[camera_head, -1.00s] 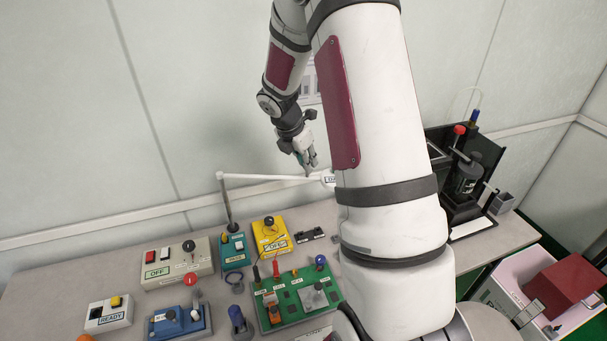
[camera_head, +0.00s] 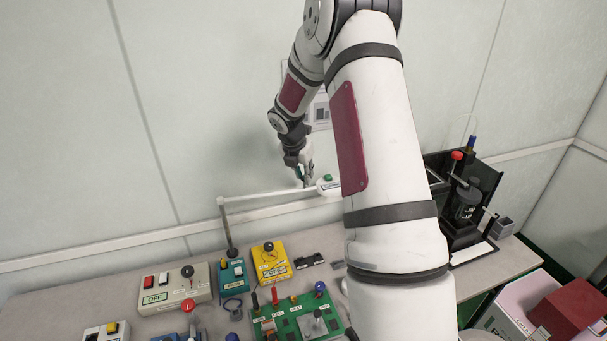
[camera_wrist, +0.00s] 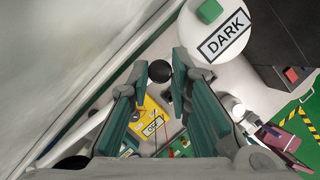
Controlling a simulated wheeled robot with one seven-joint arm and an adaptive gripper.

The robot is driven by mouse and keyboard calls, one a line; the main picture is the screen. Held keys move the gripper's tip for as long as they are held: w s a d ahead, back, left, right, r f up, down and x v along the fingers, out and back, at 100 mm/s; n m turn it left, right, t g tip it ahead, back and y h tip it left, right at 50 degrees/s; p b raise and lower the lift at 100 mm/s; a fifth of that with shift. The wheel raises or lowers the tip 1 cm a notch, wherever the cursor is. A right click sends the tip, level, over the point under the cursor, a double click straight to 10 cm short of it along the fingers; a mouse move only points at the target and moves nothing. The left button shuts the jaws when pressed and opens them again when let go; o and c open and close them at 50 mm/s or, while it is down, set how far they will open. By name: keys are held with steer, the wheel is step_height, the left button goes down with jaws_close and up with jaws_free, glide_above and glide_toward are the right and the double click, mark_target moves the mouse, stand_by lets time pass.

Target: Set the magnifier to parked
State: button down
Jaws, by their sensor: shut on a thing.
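The magnifier has a white arm (camera_head: 262,194) on a dark post (camera_head: 229,237). Its white round head (camera_head: 326,189) is partly hidden behind my own arm in the head view. In the wrist view the head (camera_wrist: 238,42) shows a green button and a DARK label. My gripper (camera_head: 303,181) is at the outer end of the magnifier arm, beside the head. In the wrist view a black ball knob (camera_wrist: 160,71) sits between the fingertips of my gripper (camera_wrist: 158,76), which is shut on it. I cannot read any parked mark.
Below are a grey OFF box (camera_head: 174,289), a teal box (camera_head: 232,278), a yellow box (camera_head: 271,264) and a green circuit board (camera_head: 293,318) on the bench. A black stand (camera_head: 465,203) is at right. The wall is close behind my gripper.

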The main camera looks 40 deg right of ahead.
steer(key=c, duration=1.5)
jaws_free()
steer(key=shift+w+d, duration=0.15)
steer(key=shift+w, duration=0.15)
steer(key=shift+o, duration=0.2)
steer(key=v, duration=1.2)
steer(key=shift+s, duration=0.1)
steer(key=s+a+r+m+t, duration=0.1)
steer(key=s+a+r+m, duration=0.45)
steer(key=a, duration=0.25)
steer(key=s+a+r+m+t, duration=0.1)
steer(key=s+a+r+m, duration=0.45)
steer(key=a, duration=0.25)
steer(key=s+a+r+m+t+y, duration=0.1)
steer(key=s+a+m+y, duration=0.3)
steer(key=s+a+m, duration=0.7)
steer(key=s+a+b, duration=0.1)
steer(key=s, duration=0.3)
steer(key=shift+s+a+m+t, duration=0.3)
steer(key=shift+s+t, duration=0.05)
steer(key=shift+t, duration=0.05)
